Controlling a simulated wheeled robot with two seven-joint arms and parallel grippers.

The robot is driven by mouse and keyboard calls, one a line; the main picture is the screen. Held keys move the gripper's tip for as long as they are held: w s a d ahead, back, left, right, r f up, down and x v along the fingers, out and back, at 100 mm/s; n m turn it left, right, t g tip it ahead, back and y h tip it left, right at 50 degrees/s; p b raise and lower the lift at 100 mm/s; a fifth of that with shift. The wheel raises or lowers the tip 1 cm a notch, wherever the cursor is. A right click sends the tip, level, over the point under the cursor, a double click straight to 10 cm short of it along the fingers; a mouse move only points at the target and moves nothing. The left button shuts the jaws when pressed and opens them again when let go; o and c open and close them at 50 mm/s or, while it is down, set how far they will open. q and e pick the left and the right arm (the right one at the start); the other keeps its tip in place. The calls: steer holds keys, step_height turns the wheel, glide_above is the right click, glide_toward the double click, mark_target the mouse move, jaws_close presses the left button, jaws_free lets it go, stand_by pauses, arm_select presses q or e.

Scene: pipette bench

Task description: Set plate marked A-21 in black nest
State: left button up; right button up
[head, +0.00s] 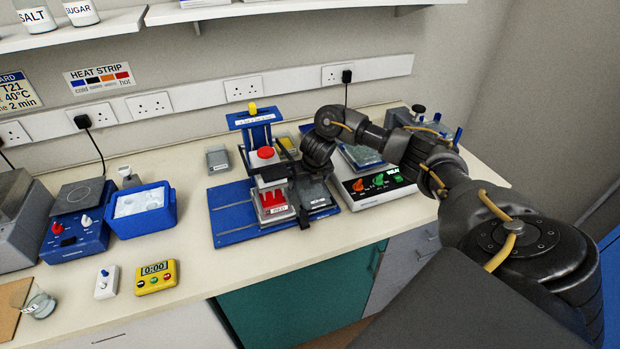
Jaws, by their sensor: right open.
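My right arm comes in from the right. Its gripper (302,194) is open and points down beside the blue stand on the blue mat, partly hidden by the wrist. A grey, clear-topped plate (319,194) lies on the mat just right of the gripper; I cannot tell whether the fingers touch it. A white-framed plate with red contents (272,212) sits at the foot of the stand; its front label is too small to read. Another small grey plate (217,158) lies behind the mat. I cannot make out the mark A-21 or clearly tell the black nest. My left gripper is not in view.
The blue stand (261,133) with a red knob rises close to my right gripper. A blue ice tub (141,209), hot plate (80,217) and yellow timer (157,277) are left. The bench front is mostly clear.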

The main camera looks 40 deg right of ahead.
mark_target(310, 191)
steer(key=v, duration=0.3)
steer(key=p+v, duration=0.1)
steer(key=v, duration=0.1)
steer(key=shift+w+r, duration=0.1)
steer(key=shift+r, duration=0.35)
steer(key=s+a+p, duration=0.1)
steer(key=s+a, duration=0.3)
steer(key=s, duration=0.7)
steer(key=shift+s+f, duration=0.3)
steer(key=shift+f, duration=0.15)
steer(key=shift+s, duration=0.1)
